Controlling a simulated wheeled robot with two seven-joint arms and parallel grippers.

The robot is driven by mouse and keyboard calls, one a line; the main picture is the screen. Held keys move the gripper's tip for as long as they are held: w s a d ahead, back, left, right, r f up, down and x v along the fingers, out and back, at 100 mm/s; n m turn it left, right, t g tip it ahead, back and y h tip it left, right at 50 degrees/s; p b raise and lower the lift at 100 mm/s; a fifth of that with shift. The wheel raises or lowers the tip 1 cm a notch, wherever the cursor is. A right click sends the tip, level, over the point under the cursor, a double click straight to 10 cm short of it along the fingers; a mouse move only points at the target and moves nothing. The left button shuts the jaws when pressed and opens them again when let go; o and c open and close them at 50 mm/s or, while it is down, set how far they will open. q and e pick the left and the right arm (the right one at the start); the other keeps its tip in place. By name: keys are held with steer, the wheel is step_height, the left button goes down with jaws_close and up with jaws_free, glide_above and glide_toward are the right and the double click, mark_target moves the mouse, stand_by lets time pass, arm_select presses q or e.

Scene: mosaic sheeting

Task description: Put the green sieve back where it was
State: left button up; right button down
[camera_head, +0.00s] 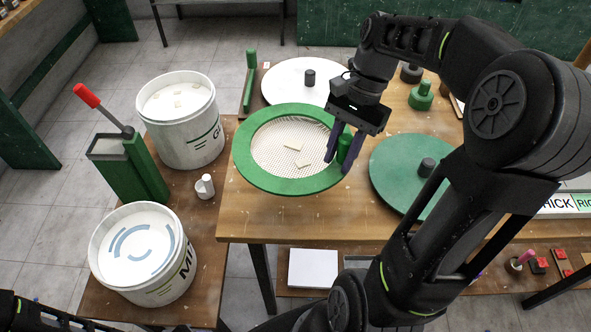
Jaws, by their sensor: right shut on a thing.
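The green sieve (257,180) has a wide green ring and a pale mesh with a few small cream tiles on it. It is at the middle of the view, over the left front part of the wooden table (300,224). I cannot tell whether it touches the table. My right gripper (341,162) is shut on the sieve's upright green handle (345,147) at the ring's right side. My left gripper is not in view; only a dark piece of my left arm shows at the bottom left.
A white disc (285,78) with a dark knob lies behind the sieve, and a green disc (385,170) with a dark knob lies to its right. Two white buckets (190,135) (150,285), a small white cup (204,187) and a green box (120,170) with a red-handled tool stand on the lower left bench.

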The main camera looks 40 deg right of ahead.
mark_target(340, 163)
step_height(340, 163, down, 3)
steer(key=b, duration=0.3)
steer(key=shift+f, duration=1.65)
steer(key=shift+f, duration=0.1)
step_height(340, 163, down, 3)
steer(key=shift+p, duration=0.45)
steer(key=shift+f, duration=0.3)
steer(key=shift+f, duration=0.15)
steer(key=c, duration=1.1)
jaws_free()
